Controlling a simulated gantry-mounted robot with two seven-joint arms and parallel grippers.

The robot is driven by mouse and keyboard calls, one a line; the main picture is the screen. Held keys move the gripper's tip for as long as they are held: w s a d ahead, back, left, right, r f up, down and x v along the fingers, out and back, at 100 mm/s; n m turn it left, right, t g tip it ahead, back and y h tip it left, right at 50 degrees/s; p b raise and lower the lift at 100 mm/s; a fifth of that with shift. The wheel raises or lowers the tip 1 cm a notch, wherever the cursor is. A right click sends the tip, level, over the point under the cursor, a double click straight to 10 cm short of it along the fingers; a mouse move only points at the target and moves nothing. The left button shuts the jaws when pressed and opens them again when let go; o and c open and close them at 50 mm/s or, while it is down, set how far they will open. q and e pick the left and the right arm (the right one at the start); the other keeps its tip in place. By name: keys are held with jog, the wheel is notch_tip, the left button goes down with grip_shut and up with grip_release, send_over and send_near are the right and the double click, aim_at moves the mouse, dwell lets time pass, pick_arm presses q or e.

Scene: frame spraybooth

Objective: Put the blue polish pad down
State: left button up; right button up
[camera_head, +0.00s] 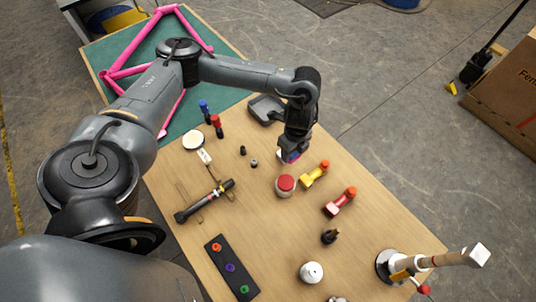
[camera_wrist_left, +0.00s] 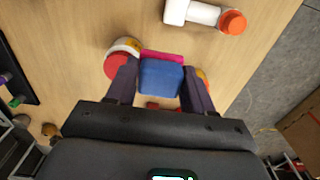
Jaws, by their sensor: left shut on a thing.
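The blue polish pad (camera_wrist_left: 161,78) has a blue block body with a magenta strip along one edge. My left gripper (camera_wrist_left: 159,84) is shut on it, with one dark finger on each side. In the head view the left gripper (camera_head: 290,155) points down over the wooden table (camera_head: 380,215), with a little blue and pink of the pad showing at its tips. A round jar with a red top (camera_head: 286,184) is just beside it, and a yellow bottle with an orange cap (camera_head: 314,174) is to the right. I cannot tell whether the pad touches the table. My right gripper is not in view.
A red and white bottle (camera_head: 340,202), a small dark item (camera_head: 329,237) and a white round container (camera_head: 311,272) stand nearer. A grey tray (camera_head: 267,109) lies behind the gripper. A pink frame (camera_head: 128,71) rests on the green mat (camera_head: 225,104).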

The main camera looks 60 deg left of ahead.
pick_arm(q)
jog(key=s+a+f+b, duration=0.2)
jog(key=a+f, duration=0.2)
jog(key=a, duration=0.1)
send_over(268, 151)
notch_tip(268, 151, down, 4)
jog(key=shift+r, duration=0.25)
jog(key=shift+f, duration=2)
jog(key=shift+f, duration=0.15)
jog(key=o, duration=1.1)
jog(key=shift+r, duration=0.55)
notch_tip(268, 151, up, 11)
jog(key=shift+r+p, duration=0.1)
jog(key=shift+p, duration=0.25)
jog(key=shift+s, duration=0.1)
